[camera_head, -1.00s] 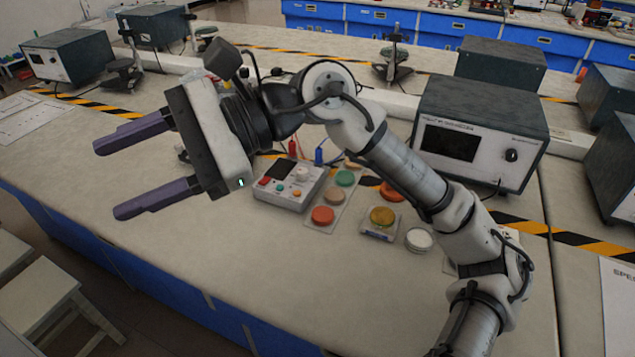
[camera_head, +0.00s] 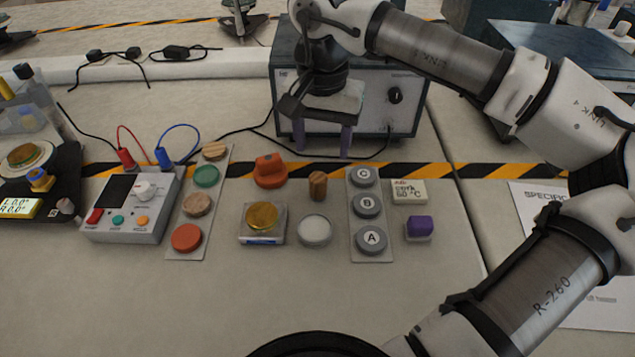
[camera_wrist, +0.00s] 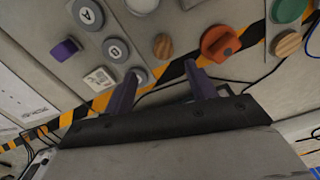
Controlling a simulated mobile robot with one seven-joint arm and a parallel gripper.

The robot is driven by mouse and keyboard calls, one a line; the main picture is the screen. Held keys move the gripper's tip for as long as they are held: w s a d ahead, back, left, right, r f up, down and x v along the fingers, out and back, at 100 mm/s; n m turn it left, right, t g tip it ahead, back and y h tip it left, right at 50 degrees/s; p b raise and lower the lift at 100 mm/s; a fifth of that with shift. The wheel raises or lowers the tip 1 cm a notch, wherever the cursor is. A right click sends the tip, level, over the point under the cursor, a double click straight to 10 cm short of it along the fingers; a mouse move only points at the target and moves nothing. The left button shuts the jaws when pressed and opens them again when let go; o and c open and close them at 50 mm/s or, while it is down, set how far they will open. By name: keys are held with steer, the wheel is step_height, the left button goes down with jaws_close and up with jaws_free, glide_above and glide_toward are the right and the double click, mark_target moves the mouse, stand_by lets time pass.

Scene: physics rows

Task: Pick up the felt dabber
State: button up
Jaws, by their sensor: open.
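No label marks the felt dabber. It may be the short wooden cylinder (camera_head: 318,185) standing between the orange knob and the grey button strip, or the purple-topped block (camera_head: 419,227) at the right; I cannot tell which. In the wrist view the wooden cylinder (camera_wrist: 163,46) lies just beyond the space between my fingertips, and the purple block (camera_wrist: 65,49) is at upper left. My gripper (camera_head: 322,145) is open and empty, fingers pointing down in front of the grey instrument box. Its purple fingers also show in the wrist view (camera_wrist: 160,72).
The instrument box (camera_head: 385,110) stands behind. The front bench is clear.

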mark_target(319, 177)
steer(key=f, duration=0.9)
steer(key=shift+a+p, duration=0.35)
steer(key=shift+p, duration=0.05)
steer(key=shift+c, duration=0.3)
steer(key=c, duration=1.1)
steer(key=shift+r, duration=0.1)
step_height(319, 177, up, 20)
